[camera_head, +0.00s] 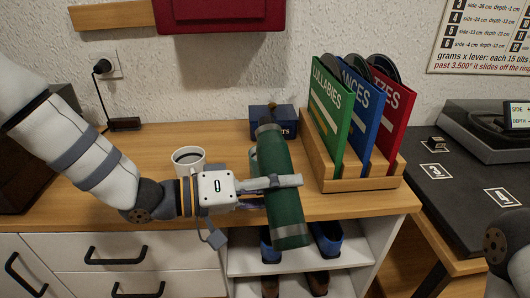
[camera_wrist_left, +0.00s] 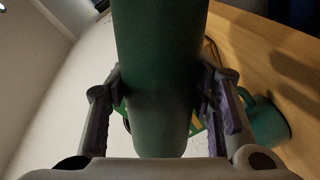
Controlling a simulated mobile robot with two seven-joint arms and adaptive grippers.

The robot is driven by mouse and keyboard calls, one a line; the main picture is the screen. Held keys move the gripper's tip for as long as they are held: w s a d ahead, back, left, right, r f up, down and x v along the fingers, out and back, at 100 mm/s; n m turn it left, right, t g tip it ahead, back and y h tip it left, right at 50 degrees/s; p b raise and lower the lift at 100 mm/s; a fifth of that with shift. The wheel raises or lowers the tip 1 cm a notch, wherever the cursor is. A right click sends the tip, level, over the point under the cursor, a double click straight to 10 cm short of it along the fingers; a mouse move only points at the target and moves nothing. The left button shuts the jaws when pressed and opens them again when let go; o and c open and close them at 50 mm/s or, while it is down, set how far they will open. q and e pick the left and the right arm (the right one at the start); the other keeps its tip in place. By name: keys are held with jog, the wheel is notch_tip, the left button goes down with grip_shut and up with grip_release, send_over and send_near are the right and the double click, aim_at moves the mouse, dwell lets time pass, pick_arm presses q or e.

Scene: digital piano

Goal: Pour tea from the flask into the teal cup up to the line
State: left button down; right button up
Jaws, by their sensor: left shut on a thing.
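My left gripper (camera_head: 277,184) is shut around the flask's body. In the left wrist view the flask (camera_wrist_left: 158,60) stands between the two fingers (camera_wrist_left: 162,90). The teal cup (camera_wrist_left: 266,122) is on the wood beside the flask, partly hidden by a finger. In the head view only a greenish sliver beside the flask may be the cup; its line and contents are hidden. My right gripper is out of view.
A white mug (camera_head: 188,160) of dark liquid stands behind my left wrist. A dark blue box (camera_head: 262,124) is behind the flask. A wooden rack (camera_head: 352,184) of record sleeves stands at right, close to the flask. Shoes (camera_head: 328,240) sit on the shelf below.

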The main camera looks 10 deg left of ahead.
pick_arm(q)
jog(key=shift+s+f+n, duration=0.15)
jog(key=shift+f+n, duration=0.05)
jog(key=shift+n, duration=0.1)
dwell(0.4)
jog(key=shift+s+d+r+n, duration=0.15)
jog(key=shift+r+n, duration=0.55)
jog(key=shift+n, duration=0.1)
dwell(0.5)
jog(key=shift+w+a+r+n+g+p, duration=0.1)
jog(key=shift+w+r+n+g+p, duration=0.1)
jog(key=shift+r+n, duration=0.2)
jog(key=shift+w+a+r+n+g+p, duration=0.1)
jog(key=shift+w+r+n+g+p, duration=0.1)
jog(key=shift+r+n, duration=0.15)
dwell(3.0)
jog(key=shift+r, duration=0.1)
dwell(1.9)
